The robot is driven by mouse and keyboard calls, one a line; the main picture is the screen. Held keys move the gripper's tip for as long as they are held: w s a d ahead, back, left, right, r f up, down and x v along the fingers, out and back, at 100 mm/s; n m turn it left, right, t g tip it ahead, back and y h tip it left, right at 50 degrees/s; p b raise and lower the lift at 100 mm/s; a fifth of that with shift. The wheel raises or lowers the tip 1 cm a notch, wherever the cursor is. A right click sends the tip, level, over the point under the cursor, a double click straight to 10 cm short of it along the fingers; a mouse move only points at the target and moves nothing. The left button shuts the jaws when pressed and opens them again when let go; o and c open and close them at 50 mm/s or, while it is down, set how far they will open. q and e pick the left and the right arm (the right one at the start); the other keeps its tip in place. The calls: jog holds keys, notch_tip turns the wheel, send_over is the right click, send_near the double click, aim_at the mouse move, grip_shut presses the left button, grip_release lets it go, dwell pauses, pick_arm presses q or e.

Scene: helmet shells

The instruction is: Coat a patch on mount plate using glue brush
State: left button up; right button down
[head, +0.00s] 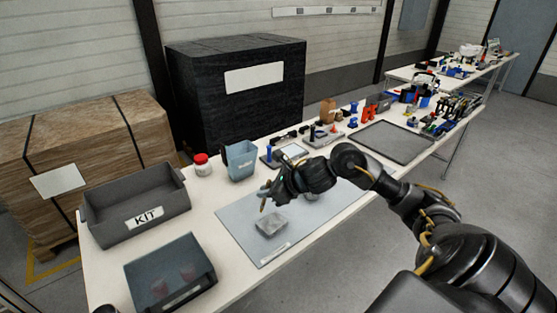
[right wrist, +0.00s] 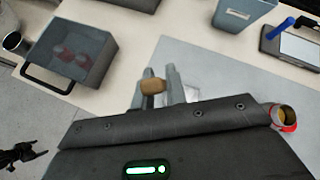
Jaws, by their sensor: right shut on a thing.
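My right gripper (head: 266,190) is shut on the glue brush (head: 263,204) above the mat. The brush's brown handle (right wrist: 152,86) shows between the fingers in the right wrist view; its bristles are not clear. The grey mount plate (head: 271,222) lies on the blue-grey mat (head: 245,225), just below the brush. I cannot tell whether the brush touches it. In the right wrist view the plate (right wrist: 192,94) is partly hidden by a finger. An open pot with a red rim and amber inside (right wrist: 284,115) stands at the right. My left gripper (right wrist: 20,153) shows dark at the lower left, its jaws unclear.
Tools crowd the back; an empty grey tray (head: 405,143) lies farther right.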

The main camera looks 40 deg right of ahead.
jog(key=w+d+r+m+h+p, duration=0.1)
jog(key=w+d+r+h+p, duration=0.1)
jog(key=d, duration=0.4)
pick_arm(q)
jog(key=b, duration=0.4)
jog(key=shift+s+a+f, duration=0.15)
jog(key=shift+s+f, duration=0.2)
pick_arm(e)
jog(key=f, duration=0.5)
jog(key=shift+s+d, duration=0.15)
jog(key=shift+d, duration=0.15)
